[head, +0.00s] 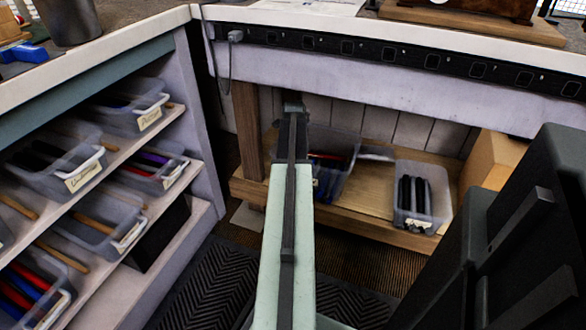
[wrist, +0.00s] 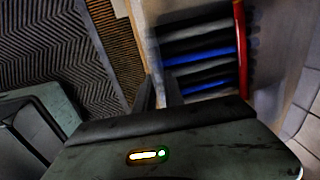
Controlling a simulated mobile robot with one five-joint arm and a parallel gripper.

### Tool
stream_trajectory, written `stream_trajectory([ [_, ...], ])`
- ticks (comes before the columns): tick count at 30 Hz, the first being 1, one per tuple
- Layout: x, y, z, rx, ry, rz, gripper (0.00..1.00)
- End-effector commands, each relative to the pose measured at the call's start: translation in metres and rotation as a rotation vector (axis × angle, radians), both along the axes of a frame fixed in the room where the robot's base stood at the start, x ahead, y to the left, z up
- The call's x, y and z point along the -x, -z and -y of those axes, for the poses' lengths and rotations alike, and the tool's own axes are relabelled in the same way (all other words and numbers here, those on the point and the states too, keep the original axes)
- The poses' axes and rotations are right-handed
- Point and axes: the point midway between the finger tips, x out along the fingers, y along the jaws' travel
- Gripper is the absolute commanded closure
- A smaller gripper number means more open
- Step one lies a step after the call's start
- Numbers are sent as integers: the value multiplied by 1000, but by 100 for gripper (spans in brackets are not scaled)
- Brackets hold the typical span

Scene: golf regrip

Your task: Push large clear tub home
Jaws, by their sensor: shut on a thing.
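The large clear tub (head: 341,146) sits on the low wooden shelf under the bench, just right of my arm in the head view. It holds dark, blue and red grips. My arm covers its left part. In the wrist view, several black and blue grips (wrist: 200,60) lie side by side in it, with a red one along the right. My gripper (wrist: 159,92) is shut on the tub's near edge, with its two dark fingertips close together there. The exact contact is dark and hard to see. In the head view the fingertips are hidden behind my arm.
A smaller clear tub (head: 438,208) with black grips stands to the right on the wooden shelf (head: 365,207). A cardboard box (head: 492,160) is beyond it. Shelves of labelled tubs (head: 85,178) stand at left. A wooden post (head: 247,130) is left of my arm.

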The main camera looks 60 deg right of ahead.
Motion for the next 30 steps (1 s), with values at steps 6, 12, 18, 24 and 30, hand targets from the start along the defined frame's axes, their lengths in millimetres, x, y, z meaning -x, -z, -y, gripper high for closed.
stream_trajectory([
  [6, -3, 0, 2, 1, -5, 0, 100],
  [12, -4, 0, 1, 1, -6, 0, 62],
  [18, -4, 0, 1, 0, -7, 0, 62],
  [24, -5, -3, 0, 0, -7, 0, 62],
  [30, -7, -26, -3, 0, -10, 0, 62],
])
